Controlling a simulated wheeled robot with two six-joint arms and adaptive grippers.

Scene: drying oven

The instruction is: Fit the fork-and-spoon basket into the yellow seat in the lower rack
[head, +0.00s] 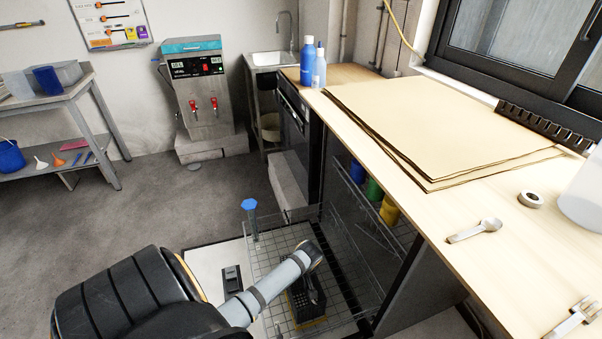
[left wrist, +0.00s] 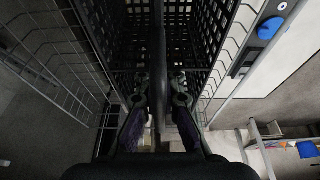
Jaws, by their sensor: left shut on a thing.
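My left gripper (head: 312,288) reaches down over the lower rack (head: 272,262). It is shut on the upright middle handle (left wrist: 160,55) of the dark lattice basket, seen close up in the left wrist view (left wrist: 191,30). In the head view the basket (head: 299,305) is partly covered by my arm and sits low within the rack's outline. A thin yellow strip of the seat (head: 312,325) shows just below the basket. I cannot tell whether the basket touches the seat. My right gripper is not in view.
The rack stands over the lowered pale door (head: 207,268). A blue-topped post (head: 249,205) rises at the rack's far left corner. The wooden counter (head: 440,220) overhangs on the right, with a spoon (head: 474,231) and a fork (head: 573,318) on it.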

